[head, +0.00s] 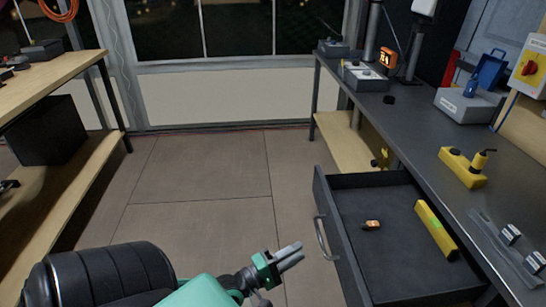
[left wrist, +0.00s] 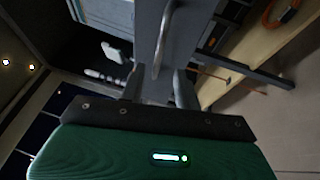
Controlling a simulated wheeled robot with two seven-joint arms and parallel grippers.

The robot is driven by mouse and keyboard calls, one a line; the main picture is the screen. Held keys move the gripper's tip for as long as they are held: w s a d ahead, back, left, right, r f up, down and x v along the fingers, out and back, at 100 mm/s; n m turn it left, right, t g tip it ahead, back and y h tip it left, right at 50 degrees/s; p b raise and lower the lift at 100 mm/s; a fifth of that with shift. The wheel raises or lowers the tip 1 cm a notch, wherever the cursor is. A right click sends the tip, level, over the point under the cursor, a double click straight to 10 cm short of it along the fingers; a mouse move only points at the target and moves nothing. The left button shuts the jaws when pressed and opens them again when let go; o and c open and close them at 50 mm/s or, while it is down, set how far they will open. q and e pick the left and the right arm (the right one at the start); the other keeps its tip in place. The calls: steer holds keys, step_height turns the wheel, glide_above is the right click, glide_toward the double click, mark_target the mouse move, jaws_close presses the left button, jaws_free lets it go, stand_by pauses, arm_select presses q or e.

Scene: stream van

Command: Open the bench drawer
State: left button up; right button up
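The bench drawer (head: 385,262) is pulled well out from under the dark bench on the right, and its inside shows. Its curved grey bar handle (head: 322,238) is on the front panel facing left; the handle (left wrist: 160,45) also shows in the left wrist view, just ahead of the fingers. My left gripper (head: 291,256) is a little left of the handle, apart from it in the head view. Its two fingers stand apart in the left wrist view (left wrist: 160,85), with nothing clearly held between them. My right gripper is not in view.
In the drawer lie a yellow bar (head: 436,230) and a small orange item (head: 372,225). The dark bench top (head: 420,125) carries a yellow device (head: 462,167) and grey boxes. A wooden workbench (head: 50,75) stands left. The floor (head: 200,190) between is clear.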

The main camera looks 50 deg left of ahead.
arm_select(q)
steer(key=v, duration=0.6)
steer(key=shift+s, duration=0.35)
steer(key=shift+a, duration=0.1)
